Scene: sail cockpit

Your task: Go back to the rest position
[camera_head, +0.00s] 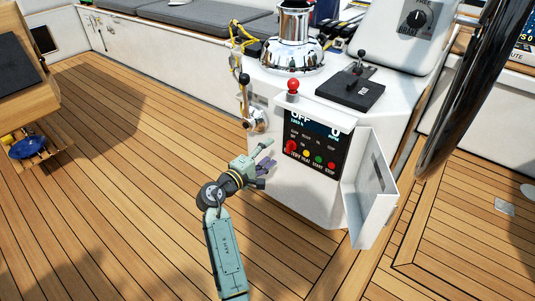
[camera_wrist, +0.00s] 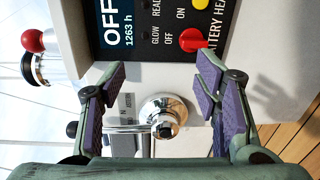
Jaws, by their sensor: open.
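My gripper (camera_head: 263,158) is in front of the left part of the white console (camera_head: 310,195), at the end of my green arm. In the wrist view its two purple-padded fingers (camera_wrist: 160,85) are spread apart with nothing between them. Beyond them show a chrome round fitting (camera_wrist: 163,112) and the control panel (camera_wrist: 150,25) with its OFF display and red knob (camera_wrist: 193,40). I cannot tell whether a finger touches the console.
A white hinged door (camera_head: 372,200) stands open at the console's right side. A red-topped lever (camera_head: 292,86) and a black-knobbed lever (camera_head: 244,90) stick out above. A chrome winch (camera_head: 292,45) sits on top.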

